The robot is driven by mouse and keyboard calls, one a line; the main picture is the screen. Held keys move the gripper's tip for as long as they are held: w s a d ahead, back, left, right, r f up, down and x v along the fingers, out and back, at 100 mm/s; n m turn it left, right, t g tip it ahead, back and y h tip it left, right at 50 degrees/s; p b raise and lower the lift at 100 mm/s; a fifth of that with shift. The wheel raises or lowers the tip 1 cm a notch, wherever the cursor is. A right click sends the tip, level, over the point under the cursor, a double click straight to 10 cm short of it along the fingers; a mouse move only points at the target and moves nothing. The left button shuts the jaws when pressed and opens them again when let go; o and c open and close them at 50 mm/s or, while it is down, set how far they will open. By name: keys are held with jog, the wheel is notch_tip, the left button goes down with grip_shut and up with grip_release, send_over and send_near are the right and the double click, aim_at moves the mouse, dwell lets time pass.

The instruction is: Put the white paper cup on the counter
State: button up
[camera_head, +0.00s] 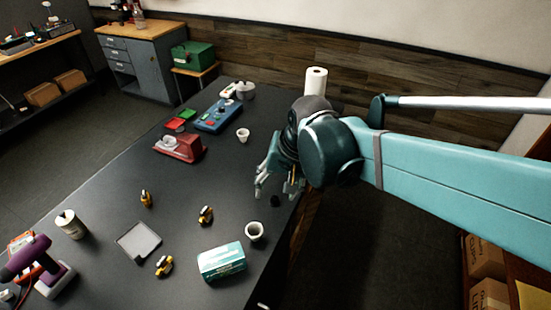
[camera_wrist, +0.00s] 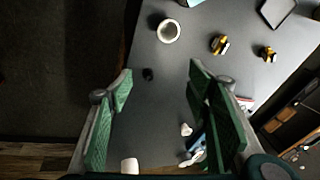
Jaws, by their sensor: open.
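A white cup (camera_head: 255,231) stands upright on the dark counter (camera_head: 185,215) near its right edge, beside a teal and white box. It shows from above at the top of the wrist view (camera_wrist: 168,31). A second, smaller white cup (camera_head: 243,135) stands farther back, near a blue device, and also shows small in the wrist view (camera_wrist: 186,129). I cannot tell which one is paper. My gripper (camera_head: 276,188) is open and empty above the counter's right edge, between the two cups. Its green-padded fingers (camera_wrist: 160,88) are spread wide, with nothing between them.
A small black object (camera_head: 275,201) lies near my gripper. The teal box (camera_head: 221,262), a grey tray (camera_head: 138,241), several yellow-black parts (camera_head: 206,215), a red device (camera_head: 180,148) and the blue device (camera_head: 216,115) stand on the counter. A paper roll (camera_head: 316,82) is behind my arm.

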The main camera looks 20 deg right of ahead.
jog(key=s+d+r+n+t+h, duration=0.1)
jog(key=s+d+r+n+t, duration=0.1)
jog(key=s+r+n+t, duration=0.2)
jog(key=shift+s+d+r+n, duration=0.2)
jog(key=shift+s+r+n, duration=0.2)
jog(key=shift+r+n, duration=0.25)
